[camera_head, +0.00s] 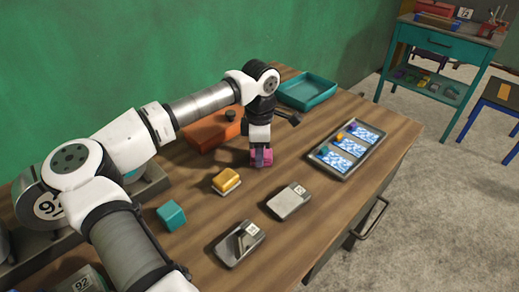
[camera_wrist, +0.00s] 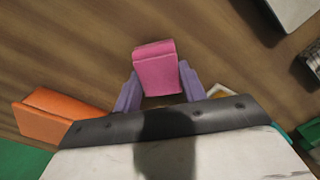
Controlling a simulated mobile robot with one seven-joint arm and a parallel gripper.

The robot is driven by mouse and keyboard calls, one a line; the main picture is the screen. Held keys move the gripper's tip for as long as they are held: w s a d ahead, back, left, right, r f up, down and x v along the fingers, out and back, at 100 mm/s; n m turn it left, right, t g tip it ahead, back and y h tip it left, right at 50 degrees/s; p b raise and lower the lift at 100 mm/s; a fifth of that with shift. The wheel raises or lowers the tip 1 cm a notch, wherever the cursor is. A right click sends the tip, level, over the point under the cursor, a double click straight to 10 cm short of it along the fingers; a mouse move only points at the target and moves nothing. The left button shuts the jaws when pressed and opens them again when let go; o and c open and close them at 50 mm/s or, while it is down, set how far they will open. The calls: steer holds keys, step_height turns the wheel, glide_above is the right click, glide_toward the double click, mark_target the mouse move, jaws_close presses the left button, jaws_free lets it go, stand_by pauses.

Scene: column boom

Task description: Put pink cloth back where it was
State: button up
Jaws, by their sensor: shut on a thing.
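The pink cloth (camera_head: 262,158) is a small folded block at the end of my arm, over the middle of the wooden table. In the wrist view the pink cloth (camera_wrist: 156,68) sits between the two purple fingers of my gripper (camera_wrist: 160,88), which is shut on it. In the head view my gripper (camera_head: 260,147) points straight down, and its fingers are mostly hidden. The cloth is low and close to the tabletop; I cannot tell whether it touches.
An orange box (camera_head: 205,133) and a teal tray (camera_head: 320,91) stand behind. A tray with three blue-white panels (camera_head: 373,147) lies right. Bare wood surrounds the cloth.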

steer(key=shift+f, duration=0.15)
steer(key=o, duration=0.9)
steer(key=shift+o, duration=0.2)
step_height(320, 180, up, 12)
steer(key=b, duration=0.1)
steer(key=shift+r, duration=0.2)
